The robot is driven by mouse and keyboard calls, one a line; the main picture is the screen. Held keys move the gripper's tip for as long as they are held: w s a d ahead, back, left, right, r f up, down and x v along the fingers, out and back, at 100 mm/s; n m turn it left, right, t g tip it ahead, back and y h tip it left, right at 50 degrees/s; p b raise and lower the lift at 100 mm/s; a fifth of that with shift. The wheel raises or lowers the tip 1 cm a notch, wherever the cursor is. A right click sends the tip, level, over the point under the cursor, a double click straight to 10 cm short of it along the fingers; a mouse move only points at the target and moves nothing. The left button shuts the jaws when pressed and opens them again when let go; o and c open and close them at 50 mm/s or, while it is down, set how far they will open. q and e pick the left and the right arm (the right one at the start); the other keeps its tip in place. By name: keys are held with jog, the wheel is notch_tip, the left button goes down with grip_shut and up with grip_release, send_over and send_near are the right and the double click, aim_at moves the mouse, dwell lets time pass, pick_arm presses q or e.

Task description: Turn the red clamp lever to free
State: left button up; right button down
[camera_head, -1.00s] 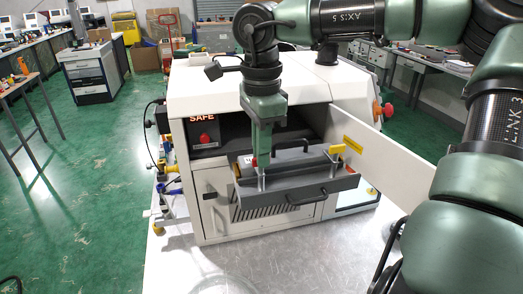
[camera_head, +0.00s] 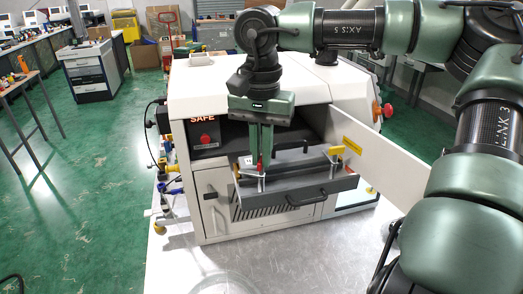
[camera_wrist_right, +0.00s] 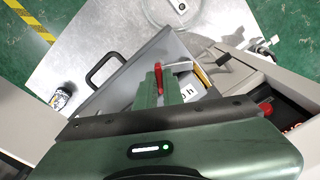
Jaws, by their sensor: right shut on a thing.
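The white machine (camera_head: 180,90) has a grey drawer (camera_head: 275,205) pulled out at its front. The red clamp lever (camera_head: 261,161) stands upright at the left part of the drawer. My right gripper (camera_head: 260,170) reaches straight down to it, its two green fingers shut on the lever. In the right wrist view the red lever (camera_wrist_right: 158,76) sticks out between the fingertips (camera_wrist_right: 158,92). The fingers hide much of the lever. A yellow lever (camera_head: 337,149) sits at the drawer's right part. My left gripper is not in view.
The open white door panel (camera_head: 375,160) stands to the right of the drawer. A red button (camera_head: 205,139) sits under a lit SAFE sign (camera_head: 202,119). The metal tabletop in front is mostly clear.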

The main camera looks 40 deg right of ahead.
jog(key=n, duration=0.6)
jog(key=shift+p, duration=0.35)
dwell(0.4)
jog(key=c, duration=1.5)
grip_release()
jog(key=shift+c, duration=0.2)
notch_tip(320, 180, up, 8)
jog(key=shift+f+b, duration=0.1)
jog(key=shift+b, duration=0.65)
